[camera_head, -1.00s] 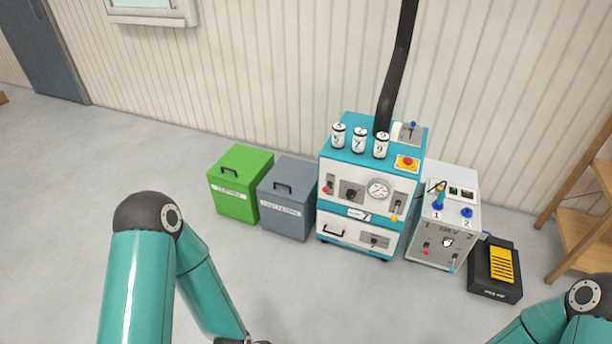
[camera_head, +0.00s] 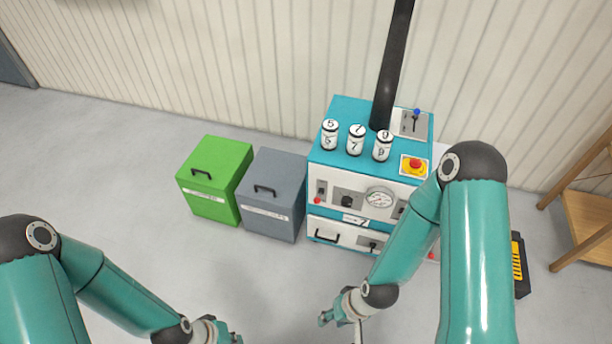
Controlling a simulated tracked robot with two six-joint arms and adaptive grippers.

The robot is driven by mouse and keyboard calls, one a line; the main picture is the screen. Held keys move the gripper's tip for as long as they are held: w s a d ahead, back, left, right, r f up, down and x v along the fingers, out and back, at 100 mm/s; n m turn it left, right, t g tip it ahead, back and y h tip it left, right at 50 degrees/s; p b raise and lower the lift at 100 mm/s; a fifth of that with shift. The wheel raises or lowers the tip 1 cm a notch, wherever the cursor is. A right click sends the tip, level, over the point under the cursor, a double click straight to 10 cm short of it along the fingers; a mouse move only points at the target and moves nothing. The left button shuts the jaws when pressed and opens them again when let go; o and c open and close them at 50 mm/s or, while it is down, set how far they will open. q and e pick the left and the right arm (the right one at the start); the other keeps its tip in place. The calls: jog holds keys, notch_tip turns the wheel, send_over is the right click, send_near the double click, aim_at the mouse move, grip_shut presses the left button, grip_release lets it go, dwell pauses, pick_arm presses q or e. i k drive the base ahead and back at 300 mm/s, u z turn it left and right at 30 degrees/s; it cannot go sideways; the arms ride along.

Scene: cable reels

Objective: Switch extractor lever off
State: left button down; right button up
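The likely extractor lever is a small lever with a blue knob (camera_head: 417,112). It stands on a pale slotted plate (camera_head: 413,124) at the back right of the teal and white machine's top (camera_head: 348,105), just right of the black hose. The knob is at the plate's far end. My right gripper (camera_head: 342,324) is low in front of the machine, far from the lever. Its two finger parts look spread, with nothing between them; its lower part is cut off. My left gripper (camera_head: 226,336) is at the bottom edge, mostly cut off; its fingers cannot be made out.
The black hose (camera_head: 392,70) rises beside the lever. Several numbered canisters (camera_head: 356,140) and a red button (camera_head: 415,165) are on the machine top. A green bin (camera_head: 212,165) and grey bin (camera_head: 270,215) stand left. A wooden shelf (camera_head: 585,215) stands right. My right arm hides the white unit.

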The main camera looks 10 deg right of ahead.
aim_at(316, 200)
jog(key=z, duration=0.45)
jog(key=i, duration=1.05)
jog(key=z, duration=0.95)
jog(key=k, duration=0.9)
jog(key=z, duration=0.15)
jog(key=i, duration=0.95)
jog(key=u, duration=0.1)
